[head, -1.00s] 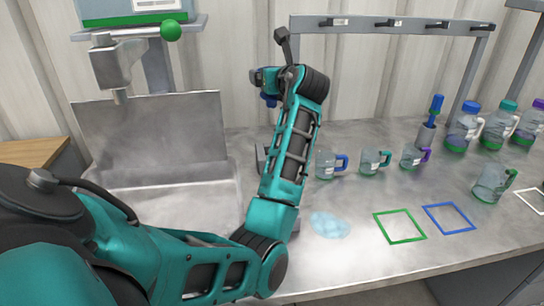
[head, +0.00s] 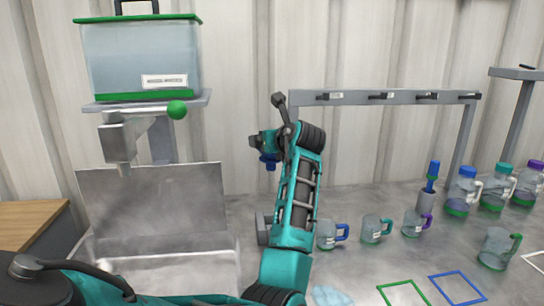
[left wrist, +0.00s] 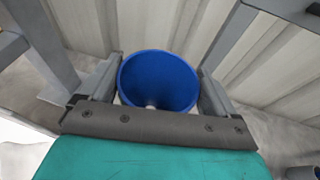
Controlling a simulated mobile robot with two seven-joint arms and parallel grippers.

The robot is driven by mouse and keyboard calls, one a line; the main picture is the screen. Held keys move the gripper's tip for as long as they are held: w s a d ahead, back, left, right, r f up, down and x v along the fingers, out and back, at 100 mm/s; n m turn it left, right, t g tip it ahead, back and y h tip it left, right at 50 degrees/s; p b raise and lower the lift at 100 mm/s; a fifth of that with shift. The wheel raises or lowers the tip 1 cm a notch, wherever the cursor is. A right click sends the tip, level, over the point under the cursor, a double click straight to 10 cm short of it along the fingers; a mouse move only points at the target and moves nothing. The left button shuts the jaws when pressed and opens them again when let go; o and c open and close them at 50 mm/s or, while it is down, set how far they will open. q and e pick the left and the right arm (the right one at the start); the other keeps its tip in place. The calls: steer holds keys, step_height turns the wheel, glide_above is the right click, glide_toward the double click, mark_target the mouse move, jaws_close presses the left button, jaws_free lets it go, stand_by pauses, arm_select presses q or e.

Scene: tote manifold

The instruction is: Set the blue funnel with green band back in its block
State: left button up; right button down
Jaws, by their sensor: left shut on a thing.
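My left gripper (left wrist: 160,95) is shut on a blue funnel (left wrist: 158,75), with one finger on each side of its wide mouth. The wrist view looks down into the cone and its small hole; the green band does not show. In the head view the left gripper (head: 268,142) is raised in front of the wall, with a bit of the blue funnel (head: 269,161) below it. A grey piece (head: 262,228) shows beside my arm; I cannot tell whether it is the funnel's block. My right gripper is not in view.
A clear tank (head: 135,58) with a green ball (head: 177,110) stands above a metal basin at left. Mugs (head: 327,235), a blue-green tool (head: 432,176) in a grey holder (head: 425,201) and bottles (head: 461,190) stand at right. A grey rack (head: 395,97) is behind.

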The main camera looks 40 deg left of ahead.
arm_select(q)
step_height(320, 180, down, 18)
steer(key=b, duration=0.1)
steer(key=shift+b, duration=0.4)
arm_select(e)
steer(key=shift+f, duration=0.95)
arm_select(q)
steer(key=shift+f, duration=0.15)
steer(key=o, duration=0.7)
steer(key=shift+f, duration=0.1)
steer(key=shift+o, duration=0.2)
